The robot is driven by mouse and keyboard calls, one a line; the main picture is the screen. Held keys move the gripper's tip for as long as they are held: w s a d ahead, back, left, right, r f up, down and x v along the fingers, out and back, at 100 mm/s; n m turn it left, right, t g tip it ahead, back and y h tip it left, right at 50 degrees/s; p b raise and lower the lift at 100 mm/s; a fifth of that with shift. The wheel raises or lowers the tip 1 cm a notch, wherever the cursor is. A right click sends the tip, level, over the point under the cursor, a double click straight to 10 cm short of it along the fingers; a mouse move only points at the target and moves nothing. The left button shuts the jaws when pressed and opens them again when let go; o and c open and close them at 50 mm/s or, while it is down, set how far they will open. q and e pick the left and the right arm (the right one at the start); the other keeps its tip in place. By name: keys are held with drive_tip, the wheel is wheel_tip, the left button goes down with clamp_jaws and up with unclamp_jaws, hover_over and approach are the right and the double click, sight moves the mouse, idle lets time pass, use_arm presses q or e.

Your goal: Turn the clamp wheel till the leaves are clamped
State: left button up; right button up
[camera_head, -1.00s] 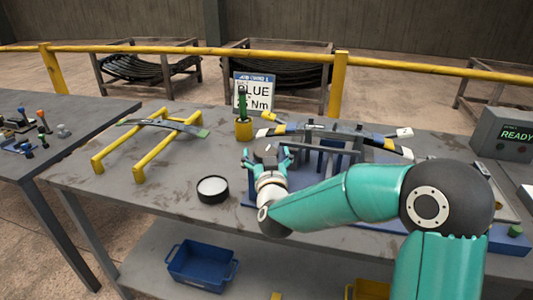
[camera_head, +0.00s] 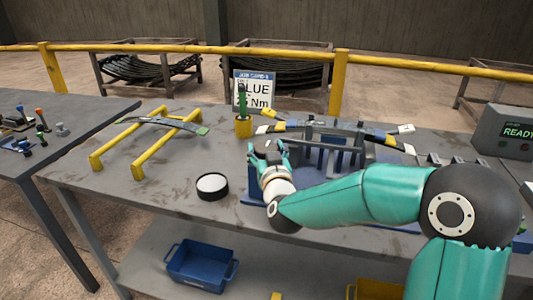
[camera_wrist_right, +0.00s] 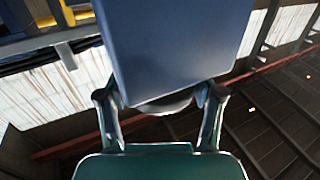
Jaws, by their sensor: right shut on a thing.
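The clamp wheel (camera_head: 264,145) is a dark grey round piece at the left end of the blue clamp fixture (camera_head: 252,193) on the bench. My right gripper (camera_head: 268,152) is at the wheel, with its teal fingers closed in on it. In the right wrist view a rounded dark rim (camera_wrist_right: 165,107) shows between the two fingers, below a large blue-grey block (camera_wrist_right: 180,45). The leaves (camera_head: 385,139), dark strips with blue and yellow bands and white tags, lie across the back of the fixture. Whether they are pressed tight cannot be told. My left gripper is out of view.
A yellow stand (camera_head: 140,160) with one leaf is at left. A READY box (camera_head: 508,130) is at right.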

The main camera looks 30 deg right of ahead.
drive_tip(key=o, duration=1.2)
drive_tip(key=shift+c, duration=0.2)
drive_tip(key=shift+s, duration=0.15)
drive_tip(key=v, duration=1.1)
drive_tip(key=shift+s+a, duration=0.25)
drive_tip(key=shift+s, duration=0.05)
drive_tip(key=shift+f, duration=0.1)
